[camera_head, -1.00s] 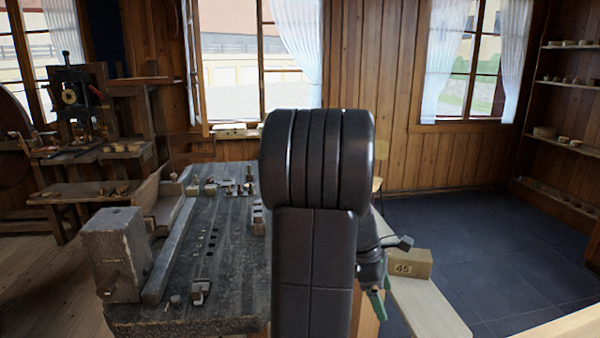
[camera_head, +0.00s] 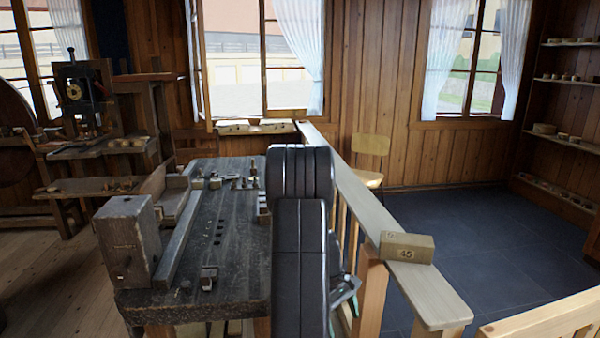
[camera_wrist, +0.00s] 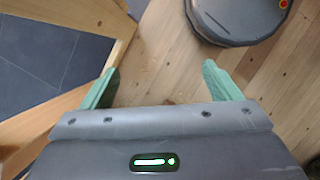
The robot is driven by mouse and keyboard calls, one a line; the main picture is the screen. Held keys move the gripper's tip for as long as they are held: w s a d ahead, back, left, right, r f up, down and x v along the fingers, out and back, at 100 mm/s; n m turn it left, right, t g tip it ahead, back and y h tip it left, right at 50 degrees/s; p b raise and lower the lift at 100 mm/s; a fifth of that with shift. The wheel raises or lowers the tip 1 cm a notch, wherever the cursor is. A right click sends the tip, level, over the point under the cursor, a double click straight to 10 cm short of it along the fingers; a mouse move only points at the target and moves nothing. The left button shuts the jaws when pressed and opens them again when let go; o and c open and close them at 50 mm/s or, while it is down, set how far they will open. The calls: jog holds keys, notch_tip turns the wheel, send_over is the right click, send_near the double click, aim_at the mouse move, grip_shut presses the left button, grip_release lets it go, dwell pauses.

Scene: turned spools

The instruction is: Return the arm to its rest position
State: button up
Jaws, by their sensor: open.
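My gripper (camera_wrist: 160,84) is open in the wrist view. Its two green fingers stand wide apart with nothing between them, above the wooden floor. In the head view my gripper (camera_head: 346,291) shows at the lower right of my dark arm, low beside the wooden railing. My arm is folded in front of the workbench and hides part of its right side. In the wrist view my round dark base shows at the top right.
A dark workbench (camera_head: 212,262) with small parts stands at left. A pale railing (camera_head: 345,185) runs along its right, bearing a block marked 45 (camera_head: 407,247). A chair (camera_head: 370,160) stands behind. Dark tiled floor (camera_head: 480,240) at right is clear.

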jog(key=a+f+m+y, duration=0.1)
jog(key=a+f, duration=0.3)
jog(key=f, duration=0.4)
jog(key=shift+w+f+m+g+b, duration=0.15)
jog(key=shift+w+m+g+b, duration=0.2)
jog(key=shift+m, duration=0.55)
jog(key=shift+a, duration=0.1)
